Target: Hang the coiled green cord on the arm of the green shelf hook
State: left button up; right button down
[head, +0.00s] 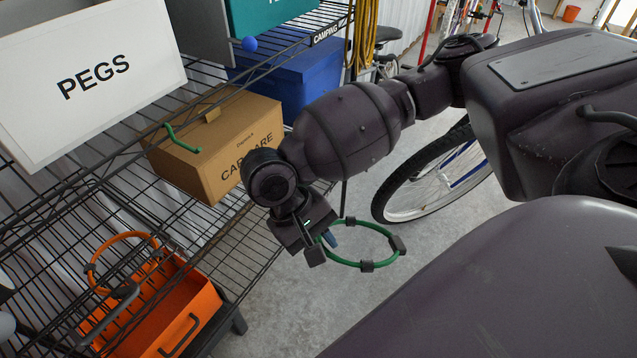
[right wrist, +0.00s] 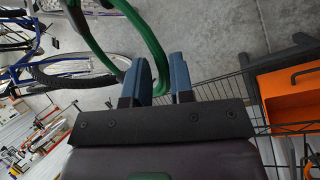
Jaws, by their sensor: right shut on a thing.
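The coiled green cord (head: 343,261) is a ring with dark bands. My right gripper (head: 328,238) is shut on its near-left side, and the ring sticks out to the right over the floor. In the right wrist view the cord (right wrist: 147,42) runs down to the blue fingertips (right wrist: 160,84). The green shelf hook (head: 183,145) shows in the head view to the upper left, in front of a brown carton. Its arm is bare and well apart from the cord. How the hook joins the shelf is unclear. My left gripper is not in view.
The wire shelf (head: 254,201) fills the left. It holds a white PEGS box (head: 95,85), the brown CAR CARE carton (head: 225,135) and a blue bin (head: 295,80). An orange crate (head: 205,300) and orange cord ring (head: 92,262) are below. A bicycle wheel (head: 385,205) stands behind.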

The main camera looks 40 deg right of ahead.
jog(key=s+a+r+m+y+p, duration=0.4)
jog(key=s+a+m+y+p, duration=0.1)
jog(key=m+y+p, duration=0.45)
pick_arm(q)
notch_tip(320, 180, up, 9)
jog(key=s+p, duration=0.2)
jog(key=p, duration=0.1)
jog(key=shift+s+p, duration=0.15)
jog(key=shift+p, duration=0.2)
pick_arm(e)
jog(key=w+d+r+m+t+y, duration=0.3)
jog(key=w+r+m+t+y, duration=0.2)
jog(key=w+r+m+t, duration=0.4)
jog(key=w+r+t, duration=0.2)
jog(key=w+t, duration=0.2)
jog(key=w, duration=0.2)
jog(key=shift+d+r+m+t, duration=0.2)
jog(key=shift+r+m+t, duration=0.1)
jog(key=shift+m, duration=0.05)
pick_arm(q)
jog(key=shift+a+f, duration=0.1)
pick_arm(e)
jog(key=shift+w, duration=0.1)
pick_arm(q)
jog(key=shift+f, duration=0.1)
pick_arm(e)
jog(key=shift+w+a, duration=0.1)
jog(key=shift+w, duration=0.1)
